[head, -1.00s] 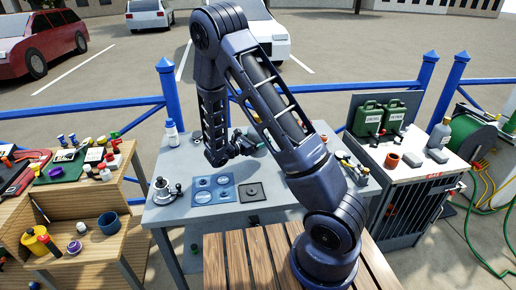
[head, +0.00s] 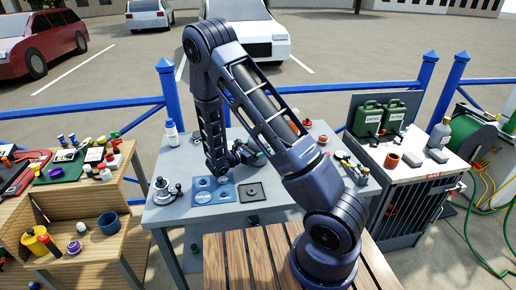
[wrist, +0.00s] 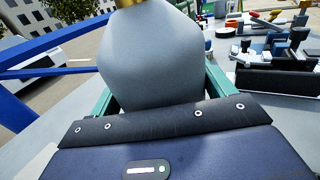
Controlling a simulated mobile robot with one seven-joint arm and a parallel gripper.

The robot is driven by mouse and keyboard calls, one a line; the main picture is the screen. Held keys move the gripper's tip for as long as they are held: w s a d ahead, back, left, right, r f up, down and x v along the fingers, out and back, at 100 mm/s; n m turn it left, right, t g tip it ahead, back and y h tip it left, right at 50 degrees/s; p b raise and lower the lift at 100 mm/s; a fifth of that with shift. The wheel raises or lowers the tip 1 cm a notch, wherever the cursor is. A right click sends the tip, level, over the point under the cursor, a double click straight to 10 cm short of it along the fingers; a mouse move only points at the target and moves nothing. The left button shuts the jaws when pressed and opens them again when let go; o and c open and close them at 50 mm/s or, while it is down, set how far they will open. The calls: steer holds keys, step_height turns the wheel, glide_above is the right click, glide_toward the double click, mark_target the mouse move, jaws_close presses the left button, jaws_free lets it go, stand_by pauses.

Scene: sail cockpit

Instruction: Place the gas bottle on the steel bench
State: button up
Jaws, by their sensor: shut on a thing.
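The gas bottle (wrist: 150,60) is a smooth pale grey bottle with a brass-coloured top at the upper edge of the wrist view. My gripper (wrist: 160,88) is shut on it, with teal fingers on both sides of its body. The bottle's base is hidden behind the gripper's dark front edge. The steel bench (head: 170,213) is the grey table in the middle of the head view. My gripper shows there (head: 250,153), over the bench and partly hidden by my arm. I cannot make out the held bottle in that view or tell whether it touches the top.
Blue pads (head: 212,190), a dark square plate (head: 250,192), a metal fitting (head: 163,189) and a white-blue bottle (head: 171,133) stand on the bench. Small tools crowd its right side. A blue railing (head: 135,103) runs behind. A caged cabinet (head: 425,215) stands at right.

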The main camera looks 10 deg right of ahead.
steer(key=o, duration=1.7)
steer(key=shift+f, duration=0.1)
steer(key=shift+r, duration=0.2)
steer(key=v, duration=1.2)
